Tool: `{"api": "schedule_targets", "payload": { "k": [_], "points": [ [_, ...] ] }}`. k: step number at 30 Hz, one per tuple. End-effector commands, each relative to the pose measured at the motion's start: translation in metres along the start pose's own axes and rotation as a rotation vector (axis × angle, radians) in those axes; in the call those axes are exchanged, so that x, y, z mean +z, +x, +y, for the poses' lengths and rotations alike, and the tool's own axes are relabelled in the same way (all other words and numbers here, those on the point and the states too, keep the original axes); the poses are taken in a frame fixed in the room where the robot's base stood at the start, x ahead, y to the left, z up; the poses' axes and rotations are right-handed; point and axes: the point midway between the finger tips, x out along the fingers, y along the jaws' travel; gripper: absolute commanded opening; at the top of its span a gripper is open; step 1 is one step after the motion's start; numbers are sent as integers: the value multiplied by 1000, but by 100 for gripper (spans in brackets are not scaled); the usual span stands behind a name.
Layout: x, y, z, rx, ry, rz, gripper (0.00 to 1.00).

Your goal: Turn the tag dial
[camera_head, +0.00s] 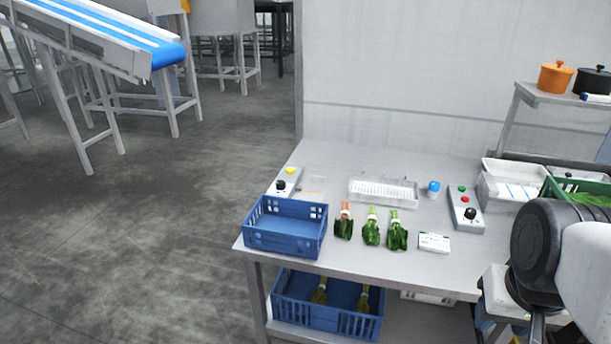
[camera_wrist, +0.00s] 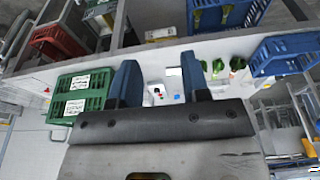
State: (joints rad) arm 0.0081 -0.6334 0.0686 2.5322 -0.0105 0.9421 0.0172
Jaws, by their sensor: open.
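Two grey control boxes with black knobs lie on the steel table (camera_head: 335,165). The left box (camera_head: 285,182) has a yellow button and a black knob (camera_head: 281,186). The right box (camera_head: 466,208) has a green button, a red button and a black knob (camera_head: 470,214). I cannot tell from any marking which knob is the tag dial. In the wrist view, my gripper (camera_wrist: 159,62) is open and empty, its two blue-grey fingers wide apart. My arm is at the right in the head view, apart from both boxes.
On the table are a blue crate (camera_head: 285,242), several leafy bunches (camera_head: 371,228), a white tray (camera_head: 383,193), a blue cup (camera_head: 433,188) and a small white device (camera_head: 434,242). White bins (camera_head: 500,188) and a green crate (camera_head: 580,190) crowd the right. Another blue crate (camera_head: 328,318) is below.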

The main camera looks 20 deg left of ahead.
Motion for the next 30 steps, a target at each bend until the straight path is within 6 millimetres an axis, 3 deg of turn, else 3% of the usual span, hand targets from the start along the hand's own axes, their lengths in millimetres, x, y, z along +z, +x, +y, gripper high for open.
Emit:
{"api": "schedule_targets", "payload": {
  "k": [13, 18, 20, 26, 30],
  "points": [
    [0, 0, 0, 0, 0, 0, 43],
    [-2, 0, 0, 0, 1, -1, 63],
    [-5, -1, -1, -1, 3, -2, 63],
    [-26, -6, -7, -5, 18, -10, 63],
    [-54, -11, -15, -9, 40, -18, 63]
  ]
}}
